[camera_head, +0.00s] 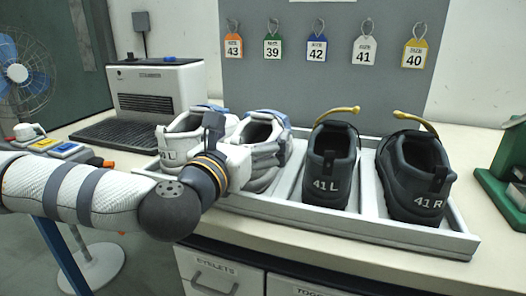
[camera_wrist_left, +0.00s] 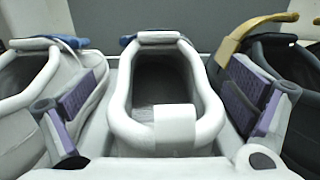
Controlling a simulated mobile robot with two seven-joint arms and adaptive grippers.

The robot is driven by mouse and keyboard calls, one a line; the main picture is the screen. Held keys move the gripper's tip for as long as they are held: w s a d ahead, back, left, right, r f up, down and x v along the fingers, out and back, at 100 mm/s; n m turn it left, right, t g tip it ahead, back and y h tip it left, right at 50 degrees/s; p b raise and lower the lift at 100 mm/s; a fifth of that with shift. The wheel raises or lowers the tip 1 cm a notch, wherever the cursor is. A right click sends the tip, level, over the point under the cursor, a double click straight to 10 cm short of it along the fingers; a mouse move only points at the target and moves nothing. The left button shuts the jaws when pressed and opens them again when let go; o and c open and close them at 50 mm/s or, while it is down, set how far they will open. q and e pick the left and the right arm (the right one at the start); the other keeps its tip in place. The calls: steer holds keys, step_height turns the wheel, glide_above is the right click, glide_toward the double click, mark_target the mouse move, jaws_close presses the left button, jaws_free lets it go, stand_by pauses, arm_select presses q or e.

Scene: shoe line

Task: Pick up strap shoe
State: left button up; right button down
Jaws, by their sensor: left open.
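Two pale grey-white shoes with blue straps stand side by side in the left part of a light tray (camera_head: 300,212): a left one (camera_head: 178,150) and a right one (camera_head: 268,165). Two dark shoes with yellow straps, marked 41 L (camera_head: 330,165) and 41 R (camera_head: 415,180), stand to their right. My left gripper (camera_head: 236,166) is at the heel end of the right pale shoe. In the left wrist view my open left gripper (camera_wrist_left: 165,105) has its purple-padded fingers on either side of that shoe (camera_wrist_left: 165,130). My right gripper is out of view.
Numbered tags (camera_head: 363,50) hang on a grey board behind the tray. A grey-white machine (camera_head: 155,85) stands at back left, and a green stand (camera_head: 500,185) at the right edge. The counter (camera_head: 365,262) is bare in front of the tray, above drawers.

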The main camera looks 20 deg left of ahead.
arm_select(q)
steer(key=c, duration=2)
steer(key=shift+c, duration=0.4)
